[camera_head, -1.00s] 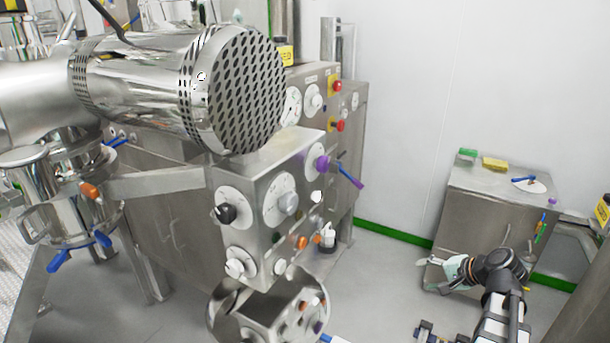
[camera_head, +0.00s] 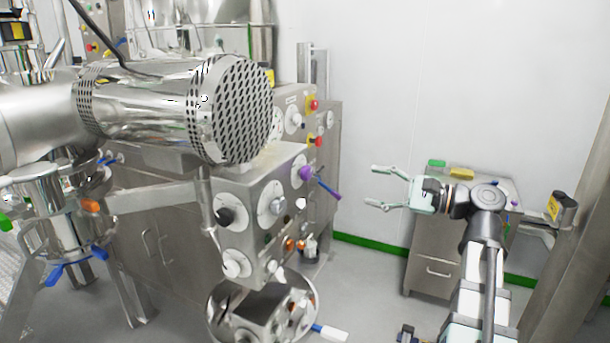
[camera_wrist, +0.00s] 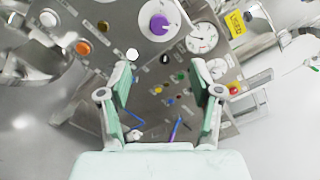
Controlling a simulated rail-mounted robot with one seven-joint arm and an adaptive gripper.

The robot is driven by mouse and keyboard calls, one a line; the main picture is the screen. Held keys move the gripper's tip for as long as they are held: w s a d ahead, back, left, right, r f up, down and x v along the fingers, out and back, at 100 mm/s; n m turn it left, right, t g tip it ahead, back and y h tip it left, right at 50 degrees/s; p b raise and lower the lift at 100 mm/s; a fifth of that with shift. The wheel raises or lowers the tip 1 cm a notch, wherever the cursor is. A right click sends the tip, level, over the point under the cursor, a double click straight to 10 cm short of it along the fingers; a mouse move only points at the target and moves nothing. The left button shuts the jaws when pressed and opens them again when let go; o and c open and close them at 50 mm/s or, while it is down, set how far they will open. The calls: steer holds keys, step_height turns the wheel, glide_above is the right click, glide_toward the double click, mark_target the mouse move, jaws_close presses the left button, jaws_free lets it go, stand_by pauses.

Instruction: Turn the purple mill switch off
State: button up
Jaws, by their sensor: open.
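The purple switch (camera_head: 305,173) is a round knob on a white dial on the front of the steel control box (camera_head: 245,180). In the wrist view a purple knob (camera_wrist: 159,24) on a white dial shows at the top centre, beyond the fingers. My gripper (camera_head: 375,187) is open and empty, to the right of the purple switch and apart from it. In the wrist view its two green-padded fingers (camera_wrist: 163,88) are spread wide with nothing between them. A purple-and-blue handle (camera_head: 327,189) shows just right of the knob.
Black (camera_head: 224,216) and grey (camera_head: 277,205) knobs share the panel. Red buttons (camera_head: 313,104) sit on a cabinet behind. A steel cabinet (camera_head: 433,270) stands behind my arm. A large perforated motor (camera_head: 235,110) overhangs the box. The space between gripper and panel looks clear.

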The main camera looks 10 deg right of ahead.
mark_target(310, 174)
steer(key=p+x, duration=0.3)
steer(key=x, duration=1.3)
steer(key=shift+w+a, duration=0.25)
steer(key=shift+a, duration=0.1)
steer(key=c, duration=1.2)
